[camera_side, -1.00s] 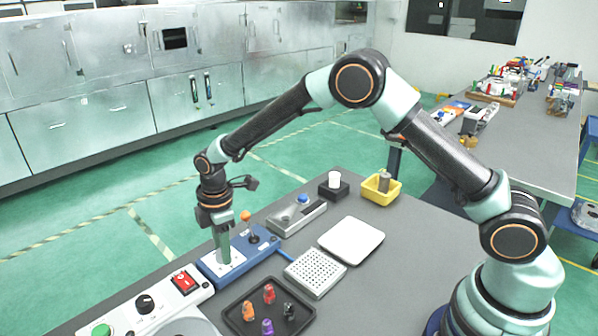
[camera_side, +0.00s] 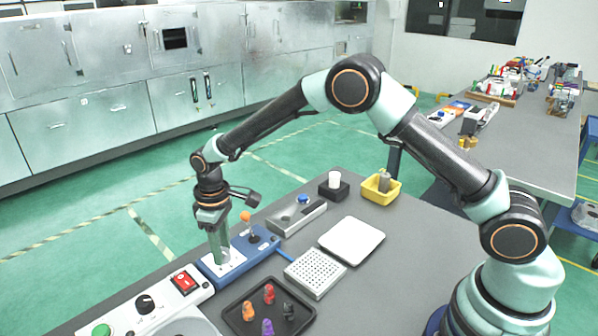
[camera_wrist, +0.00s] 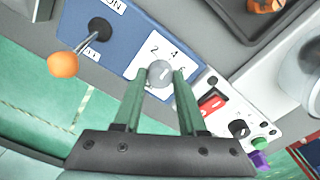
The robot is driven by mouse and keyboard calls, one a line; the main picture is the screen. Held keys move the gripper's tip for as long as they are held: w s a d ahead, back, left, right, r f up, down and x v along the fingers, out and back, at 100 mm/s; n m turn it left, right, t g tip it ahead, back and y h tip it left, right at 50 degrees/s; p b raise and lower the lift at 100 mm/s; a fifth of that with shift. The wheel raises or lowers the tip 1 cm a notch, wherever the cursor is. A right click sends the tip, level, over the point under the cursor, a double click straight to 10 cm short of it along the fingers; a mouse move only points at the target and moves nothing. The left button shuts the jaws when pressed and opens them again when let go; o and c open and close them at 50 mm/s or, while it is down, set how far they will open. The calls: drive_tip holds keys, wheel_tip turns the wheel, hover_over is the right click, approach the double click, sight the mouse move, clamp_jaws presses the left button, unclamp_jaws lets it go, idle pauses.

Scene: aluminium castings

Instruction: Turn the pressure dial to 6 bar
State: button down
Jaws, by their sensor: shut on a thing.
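The pressure dial is a round grey knob (camera_wrist: 160,74) on a white plate (camera_wrist: 150,52) with the numbers 2, 4 and 6 partly showing. The plate is on a blue box (camera_side: 265,239), which also shows in the wrist view (camera_wrist: 124,47). My gripper (camera_wrist: 160,75) is shut on the knob, one finger on each side. A pale mark shows on the knob, but its exact reading is too small to tell. In the side view my gripper (camera_side: 222,260) points down at the plate and its fingers hide most of the knob.
An orange-tipped lever (camera_wrist: 62,65) stands on the same box, close beside my gripper. A panel with a red switch (camera_side: 185,281) and a black knob (camera_side: 145,304) is at the left. A black tray (camera_side: 240,298) with small coloured pieces lies in front.

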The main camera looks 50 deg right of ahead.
drive_tip(key=m, duration=0.5)
drive_tip(key=shift+s+a+f+m, duration=0.1)
drive_tip(key=shift+s+a+m, duration=0.1)
drive_tip(key=shift+m, duration=0.1)
drive_tip(key=m, duration=0.4)
drive_tip(key=shift+m+g, duration=0.4)
drive_tip(key=shift+w, duration=0.1)
drive_tip(key=shift+c, duration=2.3)
unclamp_jaws()
drive_tip(key=shift+w, duration=0.1)
drive_tip(key=shift+d+r, duration=0.1)
drive_tip(key=shift+r, duration=0.2)
wheel_tip(320, 180, up, 12)
drive_tip(key=shift+w+f, duration=0.2)
